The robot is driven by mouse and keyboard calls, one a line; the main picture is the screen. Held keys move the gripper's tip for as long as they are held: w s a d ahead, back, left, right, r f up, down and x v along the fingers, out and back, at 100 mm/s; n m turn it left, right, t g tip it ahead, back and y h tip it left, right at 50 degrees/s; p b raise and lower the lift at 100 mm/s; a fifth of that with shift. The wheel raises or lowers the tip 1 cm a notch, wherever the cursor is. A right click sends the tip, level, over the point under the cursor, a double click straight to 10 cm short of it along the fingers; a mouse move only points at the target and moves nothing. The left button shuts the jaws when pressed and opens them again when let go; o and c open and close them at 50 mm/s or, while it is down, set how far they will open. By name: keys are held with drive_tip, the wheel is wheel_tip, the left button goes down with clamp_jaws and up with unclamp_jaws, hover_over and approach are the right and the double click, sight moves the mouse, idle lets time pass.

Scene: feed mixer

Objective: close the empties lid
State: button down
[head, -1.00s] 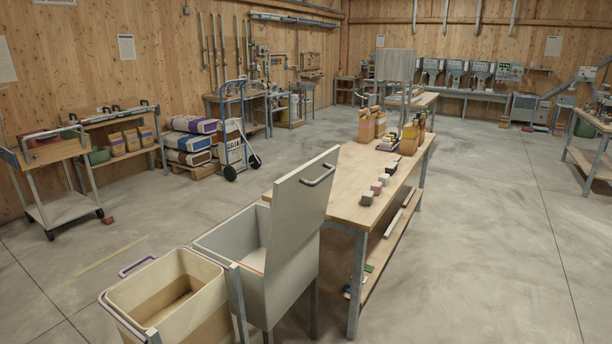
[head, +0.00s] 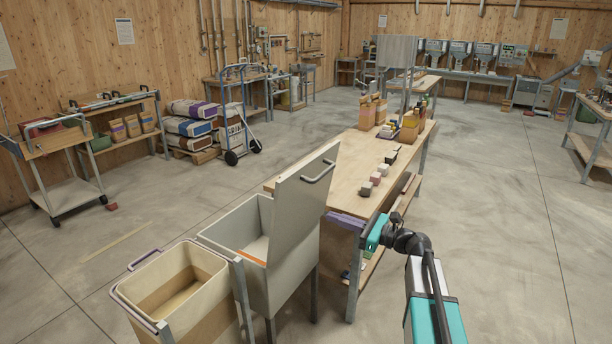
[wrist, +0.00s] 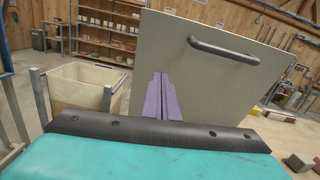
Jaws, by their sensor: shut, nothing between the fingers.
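The empties lid (head: 303,205) is a flat pale-grey panel. It stands raised and tilted at the right side of a grey bin (head: 238,225), whose inside shows open. A bar handle (head: 319,173) sits near its top edge. In the wrist view the lid (wrist: 200,95) fills the middle, its handle (wrist: 235,54) at upper right. My gripper (head: 331,216) has purple fingers, shut and empty, just right of the lid and below its handle. In the wrist view the gripper (wrist: 158,77) points at the lid's face. I cannot tell whether the fingers touch it.
A wooden workbench (head: 345,158) with small blocks stands right behind the lid, partly under my arm. An open beige bin (head: 172,285) stands left of the grey bin. The floor right of the bench is clear.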

wheel_tip(320, 180, up, 8)
drive_tip(key=d+m+t+y, duration=0.1)
drive_tip(key=d, duration=0.1)
drive_tip(key=shift+w+d+f+t, duration=0.15)
drive_tip(key=shift+w+d+t, duration=0.15)
drive_tip(key=shift+w, duration=0.15)
drive_tip(key=p, duration=0.5)
approach(297, 172)
drive_tip(key=x, duration=0.5)
drive_tip(key=shift+a, duration=0.1)
drive_tip(key=shift+w+a+p, duration=0.4)
drive_tip(key=shift+a, duration=0.15)
drive_tip(key=shift+a, duration=0.25)
drive_tip(key=shift+w+d, duration=0.15)
drive_tip(key=shift+d, duration=0.1)
